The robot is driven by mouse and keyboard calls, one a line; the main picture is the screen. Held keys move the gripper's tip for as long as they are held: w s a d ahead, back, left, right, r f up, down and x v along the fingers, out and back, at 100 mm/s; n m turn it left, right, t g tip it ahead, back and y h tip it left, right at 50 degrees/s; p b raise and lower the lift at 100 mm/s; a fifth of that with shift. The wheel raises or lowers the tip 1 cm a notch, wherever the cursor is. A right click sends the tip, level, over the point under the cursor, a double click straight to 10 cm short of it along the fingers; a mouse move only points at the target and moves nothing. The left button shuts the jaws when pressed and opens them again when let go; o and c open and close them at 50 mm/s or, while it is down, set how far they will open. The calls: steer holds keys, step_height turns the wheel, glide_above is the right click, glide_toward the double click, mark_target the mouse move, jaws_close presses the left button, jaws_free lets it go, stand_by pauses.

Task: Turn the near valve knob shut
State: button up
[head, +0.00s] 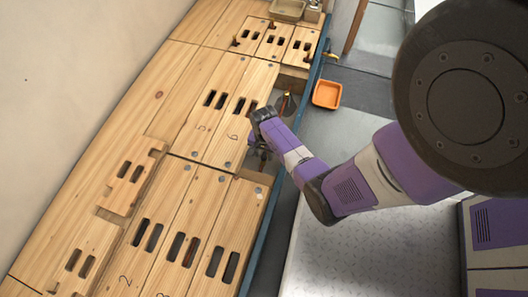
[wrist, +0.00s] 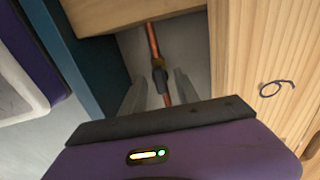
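In the wrist view, a thin copper pipe (wrist: 153,40) runs through an opening between wooden panels. A small dark valve knob (wrist: 160,80) sits on it. My gripper (wrist: 158,84) is open, its two grey fingers apart on either side of the knob and pipe. I cannot tell whether either finger touches the knob. In the head view my gripper (head: 258,152) reaches down into the opening beside the panel marked 6, and my wrist hides most of the near valve. A farther valve with a yellow and red part (head: 286,100) shows in the same opening.
Slotted wooden panels (head: 190,205) surround the opening, some raised above others. A blue edge (head: 262,245) runs along the right side of the panels; it also shows in the wrist view (wrist: 82,60). An orange tray (head: 327,94) lies on the grey floor beyond it.

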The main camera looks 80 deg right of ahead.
jaws_close()
steer(key=shift+r+m+p, duration=0.1)
steer(key=shift+m+p, duration=0.2)
steer(key=m+p, duration=0.1)
steer(key=m, duration=0.1)
steer(key=shift+m+p, duration=0.3)
steer(key=shift+p, duration=0.05)
steer(key=m+p, duration=0.2)
steer(key=m, duration=0.3)
steer(key=m+p, duration=0.2)
steer(key=m, duration=0.3)
steer(key=shift+m, duration=0.4)
steer(key=shift+m+p, duration=0.45)
steer(key=shift+m, duration=1.45)
